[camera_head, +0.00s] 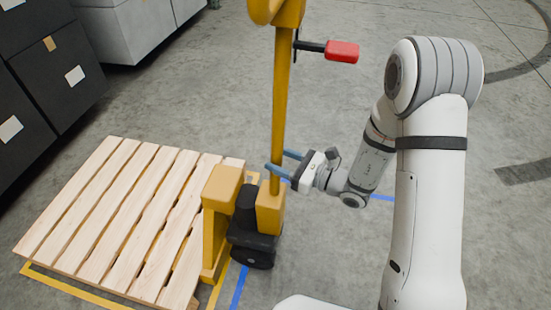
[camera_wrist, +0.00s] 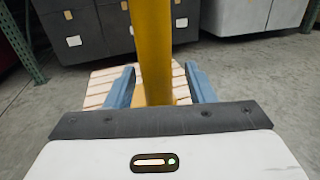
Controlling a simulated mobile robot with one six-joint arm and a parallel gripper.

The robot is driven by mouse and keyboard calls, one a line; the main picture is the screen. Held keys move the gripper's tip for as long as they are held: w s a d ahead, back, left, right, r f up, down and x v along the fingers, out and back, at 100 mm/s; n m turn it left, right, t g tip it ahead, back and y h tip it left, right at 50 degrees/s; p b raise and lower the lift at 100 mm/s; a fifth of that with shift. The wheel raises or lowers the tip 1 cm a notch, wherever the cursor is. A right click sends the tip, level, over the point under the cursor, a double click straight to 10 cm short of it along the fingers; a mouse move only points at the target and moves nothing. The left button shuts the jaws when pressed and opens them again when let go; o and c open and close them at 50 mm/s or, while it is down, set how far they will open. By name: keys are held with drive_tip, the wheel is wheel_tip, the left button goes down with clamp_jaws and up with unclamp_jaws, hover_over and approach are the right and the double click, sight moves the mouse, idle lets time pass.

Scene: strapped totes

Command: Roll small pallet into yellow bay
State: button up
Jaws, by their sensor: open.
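The small pallet (camera_head: 115,220), of light wooden slats, lies at the lower left in the head view, against a yellow pallet jack (camera_head: 222,188) with a black wheel unit. Yellow floor tape of the bay (camera_head: 75,288) shows along the pallet's near edge and beside the jack. The far boundary is hidden. The jack's upright yellow pole (camera_head: 281,105) rises in the middle. My gripper (camera_head: 281,163) is open, with its blue fingers on either side of the pole's lower part. In the wrist view, the pole (camera_wrist: 151,45) stands between the spread fingers, with the pallet (camera_wrist: 100,88) behind.
Black stacked totes (camera_head: 65,70) stand at the left beyond the pallet, and grey totes (camera_head: 135,25) stand farther back. A red-gripped lever (camera_head: 342,51) sticks out right from the pole. Blue tape (camera_head: 239,288) runs beside the jack. Open concrete floor lies at the right.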

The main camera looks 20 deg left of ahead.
drive_tip(key=s+d+p, duration=0.1)
drive_tip(key=d, duration=0.6)
drive_tip(key=shift+s+d+p, duration=0.25)
drive_tip(key=shift+d+p, duration=0.1)
